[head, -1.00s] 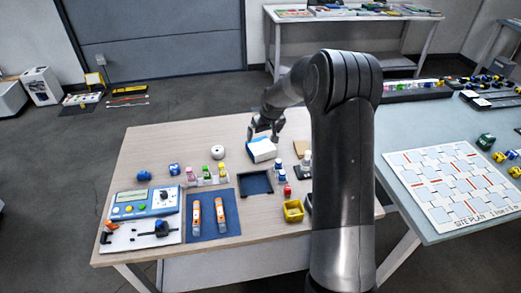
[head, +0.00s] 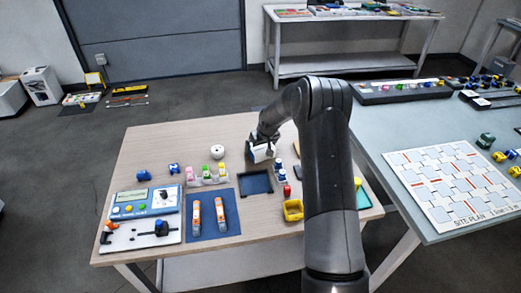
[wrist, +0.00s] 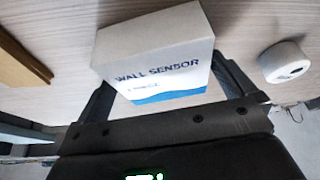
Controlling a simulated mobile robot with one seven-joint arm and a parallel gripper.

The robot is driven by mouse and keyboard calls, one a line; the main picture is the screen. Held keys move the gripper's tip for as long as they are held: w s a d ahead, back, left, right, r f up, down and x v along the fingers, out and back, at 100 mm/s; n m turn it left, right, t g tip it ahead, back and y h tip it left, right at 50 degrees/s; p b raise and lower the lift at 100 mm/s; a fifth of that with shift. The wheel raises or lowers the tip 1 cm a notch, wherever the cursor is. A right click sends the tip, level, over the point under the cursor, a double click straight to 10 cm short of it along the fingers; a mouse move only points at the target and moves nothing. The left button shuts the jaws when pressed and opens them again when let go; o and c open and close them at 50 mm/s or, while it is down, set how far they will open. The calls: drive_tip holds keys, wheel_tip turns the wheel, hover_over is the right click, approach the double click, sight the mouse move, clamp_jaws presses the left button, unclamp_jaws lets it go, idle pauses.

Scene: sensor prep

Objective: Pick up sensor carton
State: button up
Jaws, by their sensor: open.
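The sensor carton (head: 259,155) is a small white box with a blue band, standing toward the back of the wooden table. In the wrist view the carton (wrist: 158,45) shows the words "WALL SENSOR". My gripper (wrist: 163,88) is open, with one dark finger on each side of the carton. I cannot tell whether either finger touches it. In the head view my gripper (head: 263,145) is down at the carton and covers part of it.
A white roll (head: 217,151) stands left of the carton, and a brown block (wrist: 20,58) lies on its other side. A dark blue tray (head: 256,194), small bottles (head: 279,171) and a yellow bin (head: 293,210) are nearer the front. Bare table lies behind the roll.

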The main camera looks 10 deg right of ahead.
drive_tip(key=shift+x, duration=0.85)
drive_tip(key=shift+f, duration=0.2)
drive_tip(key=shift+c, duration=0.2)
drive_tip(key=c, duration=0.8)
drive_tip(key=shift+o, duration=0.2)
